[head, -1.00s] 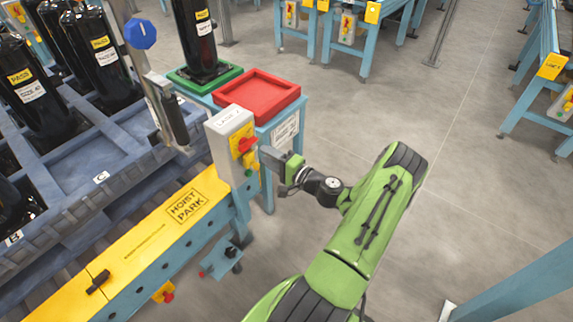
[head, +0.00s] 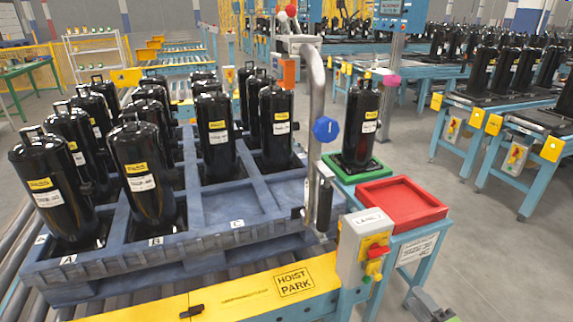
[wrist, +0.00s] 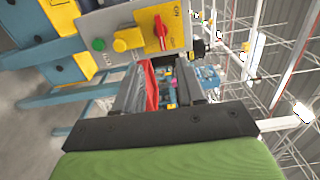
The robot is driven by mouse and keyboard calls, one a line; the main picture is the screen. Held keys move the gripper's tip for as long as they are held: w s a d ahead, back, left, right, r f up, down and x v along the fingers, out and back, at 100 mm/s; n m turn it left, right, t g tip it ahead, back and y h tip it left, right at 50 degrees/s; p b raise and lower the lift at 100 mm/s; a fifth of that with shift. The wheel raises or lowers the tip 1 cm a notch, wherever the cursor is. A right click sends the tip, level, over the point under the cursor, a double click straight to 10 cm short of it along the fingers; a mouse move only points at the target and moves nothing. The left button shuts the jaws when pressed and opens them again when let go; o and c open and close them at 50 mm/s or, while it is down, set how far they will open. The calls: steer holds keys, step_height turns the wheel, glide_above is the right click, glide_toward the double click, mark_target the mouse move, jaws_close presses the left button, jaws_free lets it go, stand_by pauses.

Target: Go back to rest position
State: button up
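My gripper (wrist: 160,88) shows in the wrist view with its two dark fingers apart. Background and a strip of the red tray (wrist: 151,88) show between them, and nothing is held. The grey control box (wrist: 135,32) with a red rotary switch on a yellow plate, a yellow knob and a green button is close by at the top of the wrist view. In the head view this box (head: 352,247) stands at the end of the yellow HOIST PARK beam (head: 250,288). Only a small part of my arm shows at the head view's bottom right edge.
A blue pallet (head: 100,272) holds several black compressors; its slot at C is empty. One compressor (head: 361,125) stands on a green tray (head: 345,171) beside the red tray (head: 402,203), which is empty. A hoist post with a blue knob (head: 326,129) stands between. Floor at right is clear.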

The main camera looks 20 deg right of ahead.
steer(key=w+a+r+n+g+y+p, duration=0.1)
steer(key=w+a+r+n+g+y, duration=0.2)
steer(key=a, duration=0.4)
steer(key=w+a+r+n+g+y+p, duration=0.1)
steer(key=a+r+n+g, duration=0.3)
steer(key=a+n+g, duration=0.15)
steer(key=w+a+r+n+g+y+p, duration=0.1)
steer(key=w+a+r+n+g+y, duration=0.2)
steer(key=a, duration=0.4)
steer(key=s+a+r+n+h+p, duration=0.2)
steer(key=s+a+r, duration=0.3)
steer(key=s+r, duration=0.3)
steer(key=s+a+r+n+h+p, duration=0.2)
steer(key=s+a+r+n+h, duration=0.2)
steer(key=s+r, duration=0.5)
steer(key=shift+a+r+g+h, duration=0.2)
steer(key=shift+a+g+h, duration=0.25)
steer(key=shift+a+h, duration=0.4)
steer(key=shift+a, duration=0.1)
